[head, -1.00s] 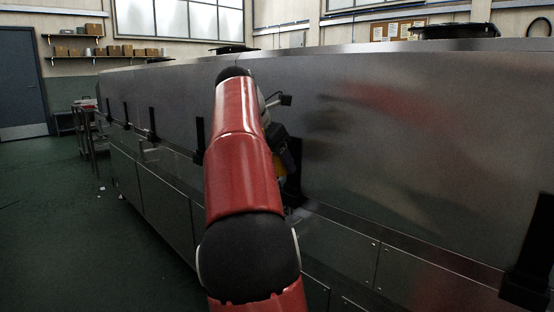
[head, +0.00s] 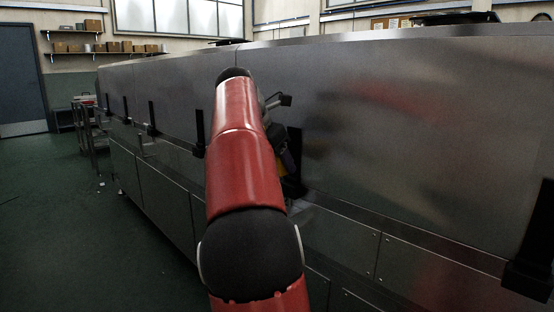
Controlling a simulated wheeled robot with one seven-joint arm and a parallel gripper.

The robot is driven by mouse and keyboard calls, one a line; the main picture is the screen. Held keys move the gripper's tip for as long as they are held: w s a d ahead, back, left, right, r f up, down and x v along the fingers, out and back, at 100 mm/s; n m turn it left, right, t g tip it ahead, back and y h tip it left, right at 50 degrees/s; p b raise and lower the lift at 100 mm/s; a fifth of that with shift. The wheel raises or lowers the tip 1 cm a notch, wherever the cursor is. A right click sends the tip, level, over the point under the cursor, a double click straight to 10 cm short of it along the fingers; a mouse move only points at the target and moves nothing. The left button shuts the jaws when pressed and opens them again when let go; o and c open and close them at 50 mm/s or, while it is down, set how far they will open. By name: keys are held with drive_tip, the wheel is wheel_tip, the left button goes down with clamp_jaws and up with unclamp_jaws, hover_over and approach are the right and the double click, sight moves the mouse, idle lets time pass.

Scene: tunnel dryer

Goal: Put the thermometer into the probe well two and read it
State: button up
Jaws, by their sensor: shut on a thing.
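My red arm reaches forward to the long steel dryer (head: 400,130). My gripper (head: 287,160) shows only in part, just right of the arm and close to the dryer's side wall. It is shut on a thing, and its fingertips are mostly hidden. A small yellow part (head: 282,168) shows at the gripper, apparently the thermometer; its tip is hidden. I cannot make out probe well two or any reading. Whether the thermometer touches the dryer cannot be told.
Black upright brackets (head: 200,134) line the dryer's side, with a larger one (head: 532,245) at the right. A ledge and lower panels (head: 335,240) run along below. A trolley (head: 88,130) stands far left.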

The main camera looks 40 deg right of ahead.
drive_tip(key=shift+f+b, duration=1.5)
drive_tip(key=shift+f, duration=0.95)
drive_tip(key=o, duration=1.1)
drive_tip(key=shift+r, duration=0.1)
drive_tip(key=p+v, duration=0.3)
drive_tip(key=v, duration=0.4)
drive_tip(key=shift+a+r, duration=0.25)
drive_tip(key=s+a+f+m+t+y, duration=0.1)
drive_tip(key=s+a+f+m+y, duration=0.1)
drive_tip(key=s+a+f+m, duration=0.4)
drive_tip(key=s+a+f+m+t+y+p, duration=0.1)
drive_tip(key=s+a+f+m+t+y, duration=0.1)
drive_tip(key=s+a+f+m, duration=0.4)
drive_tip(key=s+a+f+m+t+y, duration=0.2)
drive_tip(key=s+a+f+m, duration=0.4)
drive_tip(key=a+f, duration=0.5)
drive_tip(key=shift+s+a+m+y, duration=0.3)
drive_tip(key=shift+s+a+m, duration=0.1)
drive_tip(key=shift+s+a, duration=0.9)
